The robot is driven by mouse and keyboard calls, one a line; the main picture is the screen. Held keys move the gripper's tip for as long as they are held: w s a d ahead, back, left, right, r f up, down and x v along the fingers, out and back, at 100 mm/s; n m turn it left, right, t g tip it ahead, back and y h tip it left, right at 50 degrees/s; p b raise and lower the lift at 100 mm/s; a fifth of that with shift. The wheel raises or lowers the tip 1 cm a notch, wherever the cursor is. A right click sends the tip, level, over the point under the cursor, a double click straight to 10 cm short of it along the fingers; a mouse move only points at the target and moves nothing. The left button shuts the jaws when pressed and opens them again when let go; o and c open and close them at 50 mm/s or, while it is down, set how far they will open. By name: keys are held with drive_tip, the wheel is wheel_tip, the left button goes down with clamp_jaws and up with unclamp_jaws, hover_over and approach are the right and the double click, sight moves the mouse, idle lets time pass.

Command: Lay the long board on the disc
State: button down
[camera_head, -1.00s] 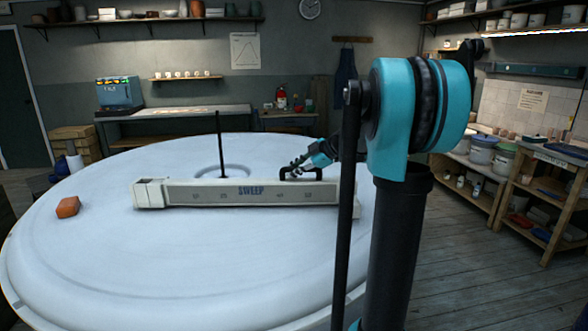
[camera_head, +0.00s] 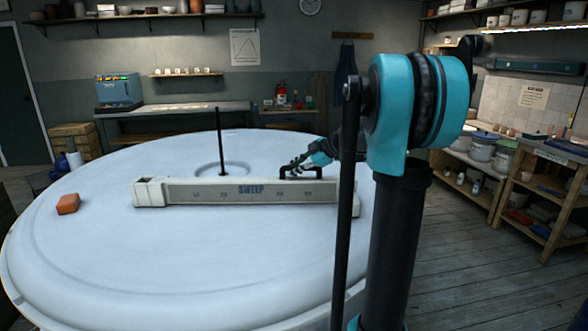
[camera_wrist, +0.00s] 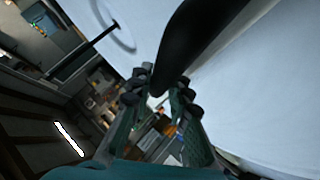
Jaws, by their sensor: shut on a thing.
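The long board (camera_head: 215,193) is a pale beam marked SWEEP, with a black handle near its right end. It lies across the picture over the big white disc (camera_head: 150,260), roughly level, in front of the black upright rod (camera_head: 220,145). I cannot tell whether its underside touches the disc. My gripper (camera_head: 294,166) is shut on the board's black handle (camera_head: 301,171). In the wrist view the dark handle (camera_wrist: 185,50) runs between the fingers of my gripper (camera_wrist: 162,88), with the pale disc (camera_wrist: 255,95) behind.
An orange block (camera_head: 67,204) sits on the disc to the left of the board. The rod stands inside a shallow ring (camera_head: 205,168) on the disc. A workbench (camera_head: 180,110) is behind the disc, and shelving (camera_head: 530,190) stands at right. The near part of the disc is clear.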

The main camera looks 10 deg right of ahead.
drive_tip(key=c, duration=1.3)
unclamp_jaws()
drive_tip(key=shift+c, duration=0.2)
drive_tip(key=shift+d, duration=0.1)
drive_tip(key=v, duration=1.2)
drive_tip(key=shift+s, duration=0.1)
